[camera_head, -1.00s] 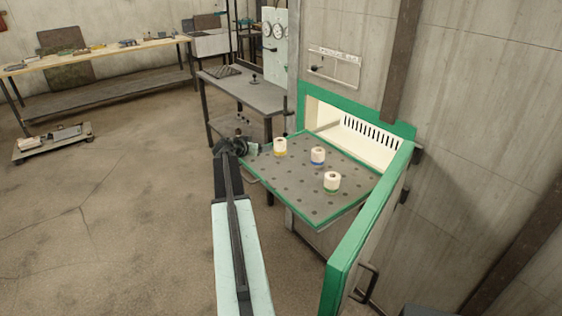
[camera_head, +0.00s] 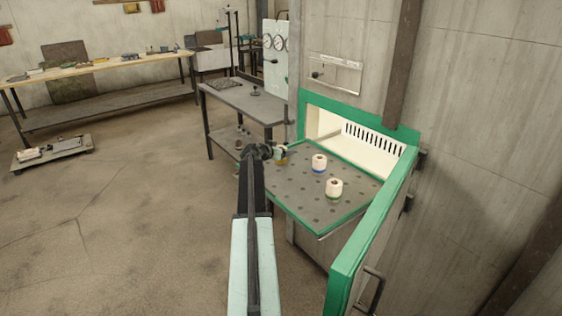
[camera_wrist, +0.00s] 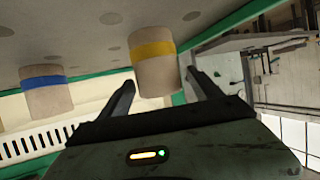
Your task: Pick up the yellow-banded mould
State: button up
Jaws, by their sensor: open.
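The yellow-banded mould (camera_head: 281,154) is a pale cylinder on the left part of the perforated tray, partly hidden by my gripper (camera_head: 264,151) in the head view. In the wrist view the mould (camera_wrist: 155,60) shows between the two fingers of my gripper (camera_wrist: 160,78), around and just beyond their tips. The fingers are apart and open, with a visible space on the mould's right side. I cannot tell whether the left finger touches it. The mould stands on the tray.
The tray (camera_head: 299,205) has a green edge and lies before the open oven (camera_head: 330,122). A blue-banded mould (camera_head: 319,163) and a green-banded mould (camera_head: 334,188) stand to the right. The open green door (camera_head: 372,220) borders the right side. A grey table (camera_head: 243,101) stands behind left.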

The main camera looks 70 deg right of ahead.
grip_shut()
